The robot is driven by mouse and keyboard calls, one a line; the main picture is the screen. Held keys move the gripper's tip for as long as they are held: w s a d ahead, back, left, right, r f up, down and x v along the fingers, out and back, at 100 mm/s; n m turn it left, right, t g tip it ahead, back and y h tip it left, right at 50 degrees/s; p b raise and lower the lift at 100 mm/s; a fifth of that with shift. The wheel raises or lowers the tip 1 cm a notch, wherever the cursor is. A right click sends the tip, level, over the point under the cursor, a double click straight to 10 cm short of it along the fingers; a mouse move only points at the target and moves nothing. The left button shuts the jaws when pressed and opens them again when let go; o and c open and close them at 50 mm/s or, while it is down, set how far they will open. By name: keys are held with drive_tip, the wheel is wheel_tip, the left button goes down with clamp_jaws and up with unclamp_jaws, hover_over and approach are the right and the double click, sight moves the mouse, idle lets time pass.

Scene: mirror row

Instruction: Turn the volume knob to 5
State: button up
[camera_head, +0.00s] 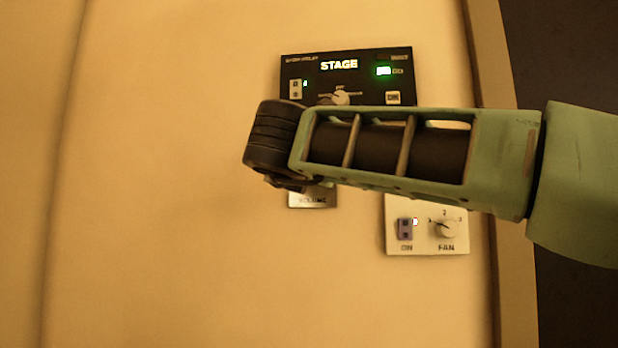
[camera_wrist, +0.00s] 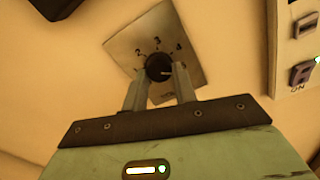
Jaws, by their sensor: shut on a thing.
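The volume knob (camera_wrist: 157,64) is a round black dial on a square metal plate (camera_wrist: 126,42), seen tilted in the wrist view. The numbers 2, 3 and 4 show around its upper side. A pale mark on the knob points to the right, past the 4, toward my right finger; the number there is hard to read. My gripper (camera_wrist: 160,70) has one finger on each side of the knob and is shut on it. In the head view my arm hides the knob and fingers; only the plate's lower edge, labelled VOLUME (camera_head: 312,201), shows.
A black STAGE panel (camera_head: 339,65) with switches and a pale knob is above my arm. A pale FAN plate (camera_head: 445,240) with a knob and an ON switch is below it at right. The wall (camera_head: 160,200) to the left is bare.

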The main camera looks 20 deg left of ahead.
idle(0.4)
drive_tip(key=o, duration=1)
drive_tip(key=shift+c, duration=0.2)
drive_tip(key=v, duration=1.7)
drive_tip(key=shift+s+d, duration=0.15)
